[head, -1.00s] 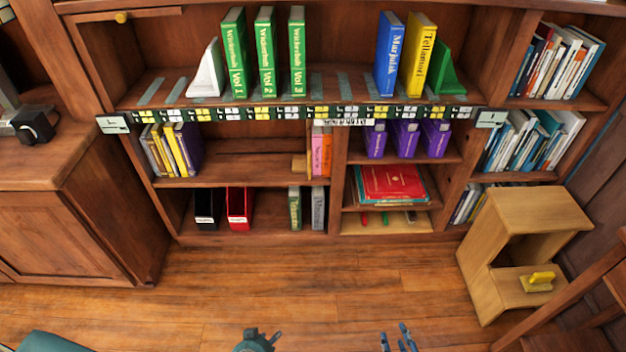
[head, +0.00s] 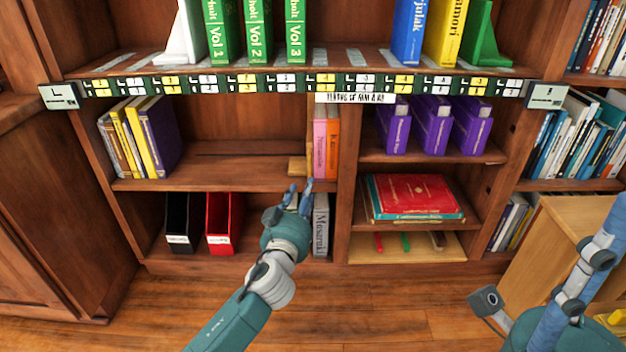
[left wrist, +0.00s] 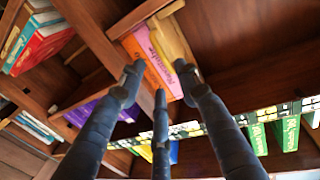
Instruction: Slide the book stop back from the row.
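The book stop, a small light-wood piece (head: 297,166), stands on the middle shelf (head: 220,172) against the left side of the pink book (head: 319,148). The orange book (head: 332,148) stands right of the pink one. My left gripper (head: 303,188) reaches up in front of the shelf edge, just below the stop. In the left wrist view its fingers (left wrist: 159,80) are spread with nothing between them, and the stop (left wrist: 172,42) and pink book (left wrist: 161,65) lie beyond the tips. My right gripper (head: 598,255) is at the right edge, partly cut off, so its opening is unclear.
The middle shelf is bare left of the stop, up to yellow and purple books (head: 150,138). Above is a board edge with number labels (head: 290,82). Below stand black and red file boxes (head: 222,222) and grey books (head: 321,225). A vertical divider (head: 346,190) is to the right.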

